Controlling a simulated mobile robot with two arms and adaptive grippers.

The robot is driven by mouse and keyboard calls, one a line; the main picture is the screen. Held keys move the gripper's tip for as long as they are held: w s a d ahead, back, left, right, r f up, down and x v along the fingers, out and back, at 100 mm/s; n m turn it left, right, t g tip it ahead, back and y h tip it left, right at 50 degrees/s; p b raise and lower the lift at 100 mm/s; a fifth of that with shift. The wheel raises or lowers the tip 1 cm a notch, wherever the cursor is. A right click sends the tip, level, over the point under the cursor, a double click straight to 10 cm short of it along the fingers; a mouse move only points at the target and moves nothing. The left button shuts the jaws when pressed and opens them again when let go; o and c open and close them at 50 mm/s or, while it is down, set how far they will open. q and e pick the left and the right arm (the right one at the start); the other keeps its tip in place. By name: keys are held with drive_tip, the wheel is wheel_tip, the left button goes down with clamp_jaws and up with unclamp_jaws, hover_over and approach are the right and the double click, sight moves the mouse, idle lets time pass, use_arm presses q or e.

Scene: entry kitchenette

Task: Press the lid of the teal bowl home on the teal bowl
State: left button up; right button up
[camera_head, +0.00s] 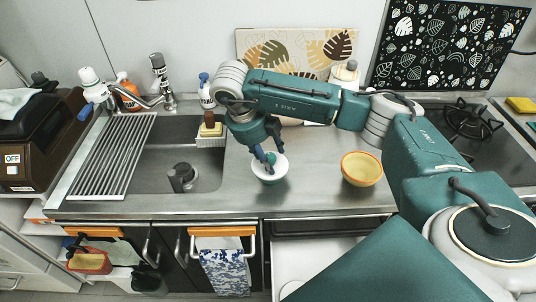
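The teal bowl (273,181) stands on the steel counter near its front edge, with its white lid (259,172) over the top. Only a little of the bowl's teal side shows below the lid. My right gripper (268,162) points down at the lid from above, its fingertips at or just over the lid's middle. I cannot tell whether the fingertips touch the lid, whether they are open or shut, or whether the lid sits fully down. My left gripper is not in view.
A yellow bowl (361,169) stands to the right on the counter (318,185). The sink (205,178) with its drying rack (112,155) lies to the left. A sponge holder (211,131), bottles and a leaf-patterned board (300,47) are behind. The stove (468,120) is at the right.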

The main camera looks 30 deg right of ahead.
drive_tip(key=v, duration=1.2)
